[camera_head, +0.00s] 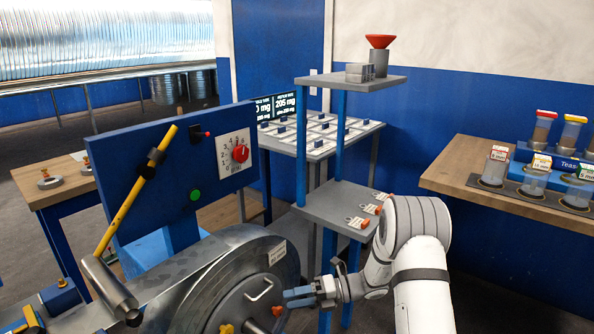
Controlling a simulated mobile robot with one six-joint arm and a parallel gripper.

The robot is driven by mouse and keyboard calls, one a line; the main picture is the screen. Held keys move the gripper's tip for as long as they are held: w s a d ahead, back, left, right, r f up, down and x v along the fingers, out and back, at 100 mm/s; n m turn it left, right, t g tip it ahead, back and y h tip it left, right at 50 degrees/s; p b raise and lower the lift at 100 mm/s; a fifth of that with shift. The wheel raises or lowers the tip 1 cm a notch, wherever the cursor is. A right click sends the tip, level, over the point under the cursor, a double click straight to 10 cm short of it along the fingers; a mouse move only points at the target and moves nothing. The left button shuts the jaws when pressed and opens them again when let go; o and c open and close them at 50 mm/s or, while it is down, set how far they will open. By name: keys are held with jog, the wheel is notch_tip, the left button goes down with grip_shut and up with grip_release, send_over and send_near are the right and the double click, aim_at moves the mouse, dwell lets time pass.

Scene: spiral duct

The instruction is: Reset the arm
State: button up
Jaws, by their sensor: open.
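My white arm reaches up from the bottom right of the head view and bends left. My gripper (290,298) points left, with its blue-grey fingers just right of the round metal drum lid (250,300). The fingers are apart and I see nothing held between them. From this view I cannot tell whether a fingertip touches the lid or its wire handle (259,289).
A blue panel (172,180) with a red dial and yellow lever stands left. A grey two-level stand (345,208) with orange-tipped items is behind my arm. A wooden bench (470,175) with jars is at right. A wooden table (50,188) is at left.

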jog(key=s+d+r+n+t+h+p, duration=0.1)
jog(key=s+d+r+n+h+p, duration=0.3)
jog(key=s+r+n, duration=0.4)
jog(key=s+d+r+n+t+h+p, duration=0.1)
jog(key=s+d+r+n+h+p, duration=0.3)
jog(key=s+r+n, duration=0.5)
jog(key=s+d+r+n+t+h+p, duration=0.2)
jog(key=s+d+r+n+h+p, duration=0.2)
jog(key=s+d+r+n+h, duration=0.3)
notch_tip(320, 180, up, 6)
jog(key=s+n+h, duration=0.1)
jog(key=s+n, duration=0.1)
jog(key=n, duration=0.5)
jog(key=shift+f+p, duration=0.15)
jog(key=shift+p, duration=0.2)
jog(key=shift+d, duration=0.1)
